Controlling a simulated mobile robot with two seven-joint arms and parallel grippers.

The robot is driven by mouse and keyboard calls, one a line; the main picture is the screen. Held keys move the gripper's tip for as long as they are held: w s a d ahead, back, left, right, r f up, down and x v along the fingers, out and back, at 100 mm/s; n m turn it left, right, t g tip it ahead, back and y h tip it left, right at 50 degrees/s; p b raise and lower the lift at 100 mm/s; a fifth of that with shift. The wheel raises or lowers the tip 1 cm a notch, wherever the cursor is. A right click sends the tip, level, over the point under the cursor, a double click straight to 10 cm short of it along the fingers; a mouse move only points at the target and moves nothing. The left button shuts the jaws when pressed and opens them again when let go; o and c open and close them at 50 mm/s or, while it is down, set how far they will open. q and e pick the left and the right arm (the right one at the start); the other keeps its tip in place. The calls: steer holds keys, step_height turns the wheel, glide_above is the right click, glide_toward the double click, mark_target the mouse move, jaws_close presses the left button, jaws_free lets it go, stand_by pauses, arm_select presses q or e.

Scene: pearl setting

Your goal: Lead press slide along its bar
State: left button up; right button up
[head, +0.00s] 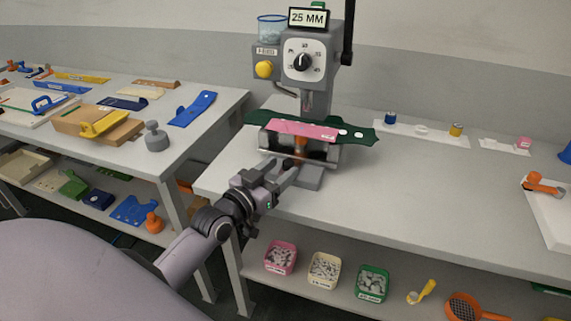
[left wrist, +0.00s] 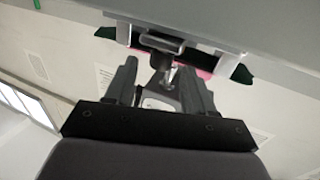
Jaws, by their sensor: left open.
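The grey press (head: 303,85) stands on the right-hand bench under a "25 MM" sign. At its base, a green strip (head: 357,135) and a pink strip (head: 300,129) lie across the slide area above a metal bar (head: 320,156). A small orange part (head: 300,146) shows at the middle of the bar. My left gripper (head: 284,170) is open at the front of the press base, its fingers pointing toward the bar. In the left wrist view, the open fingers (left wrist: 160,85) flank a grey metal part below a dark loop (left wrist: 161,42); contact is unclear. My right gripper is out of view.
A black lever (head: 348,30) rises at the press's right. Spools (head: 456,130) and small parts lie on the bench at right, with bare bench in front of them. Pink, cream and green bins (head: 372,283) stand on the shelf below. The left table (head: 200,135) is crowded.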

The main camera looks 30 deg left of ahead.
arm_select(q)
steer(key=shift+s+a, duration=0.15)
steer(key=shift+s, duration=1.6)
